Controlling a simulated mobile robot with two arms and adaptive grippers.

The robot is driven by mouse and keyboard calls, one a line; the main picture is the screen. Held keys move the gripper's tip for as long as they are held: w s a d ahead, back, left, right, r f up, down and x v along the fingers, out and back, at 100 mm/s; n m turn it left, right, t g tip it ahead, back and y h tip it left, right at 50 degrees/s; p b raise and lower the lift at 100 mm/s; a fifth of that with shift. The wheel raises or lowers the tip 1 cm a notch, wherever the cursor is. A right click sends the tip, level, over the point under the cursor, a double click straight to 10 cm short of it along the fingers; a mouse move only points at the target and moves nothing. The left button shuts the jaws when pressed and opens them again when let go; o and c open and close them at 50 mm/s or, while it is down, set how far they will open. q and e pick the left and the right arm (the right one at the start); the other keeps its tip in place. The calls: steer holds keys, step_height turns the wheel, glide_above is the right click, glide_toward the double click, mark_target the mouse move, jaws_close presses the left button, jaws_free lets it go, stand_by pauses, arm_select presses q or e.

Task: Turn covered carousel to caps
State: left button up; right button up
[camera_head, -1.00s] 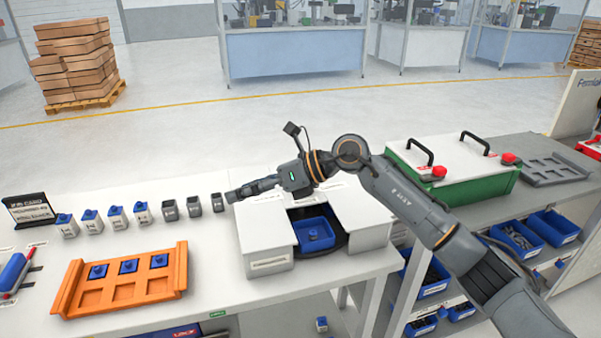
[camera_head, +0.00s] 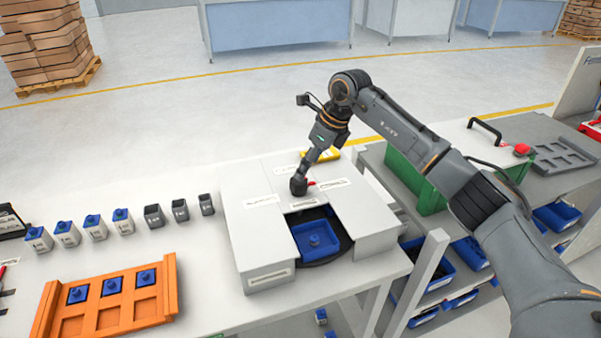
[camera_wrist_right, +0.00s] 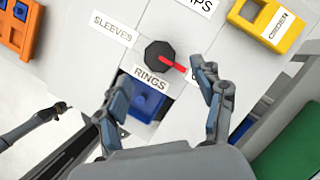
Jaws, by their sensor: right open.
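The covered carousel (camera_head: 262,225) is a white housing on the table, with a front opening that shows a blue bin (camera_head: 315,240) holding a small blue part. On its top is a black knob (camera_wrist_right: 159,54) with a red pointer (camera_wrist_right: 173,64). In the right wrist view the pointer aims right and slightly down at a partly hidden label. The SLEEVES label (camera_wrist_right: 113,28) is left, the RINGS label (camera_wrist_right: 151,81) below, and a label ending in "PS" (camera_wrist_right: 197,5) above. My right gripper (camera_wrist_right: 164,88) is open, fingers apart, close to the knob; contact is unclear.
A yellow ORDER box (camera_wrist_right: 265,25) stands behind the carousel. An orange rack (camera_head: 110,305) with blue parts and a row of small grey containers (camera_head: 180,211) are at left. A green box with a white lid (camera_head: 430,195) stands at right.

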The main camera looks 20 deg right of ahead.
steer(key=x, duration=0.4)
steer(key=shift+p, duration=0.4)
steer(key=shift+w+a+f, duration=0.1)
steer(key=shift+a+f, duration=0.05)
steer(key=shift+f, duration=0.15)
steer(key=shift+w+f, duration=0.15)
steer(key=shift+f, duration=0.2)
steer(key=shift+c, duration=1.1)
steer(key=c, duration=0.7)
steer(key=shift+a, duration=0.1)
jaws_close()
arm_select(q)
steer(key=w, duration=0.1)
steer(key=w+r, duration=0.1)
steer(key=w, duration=0.1)
steer(key=shift+d+r, duration=0.1)
steer(key=shift+r, duration=0.1)
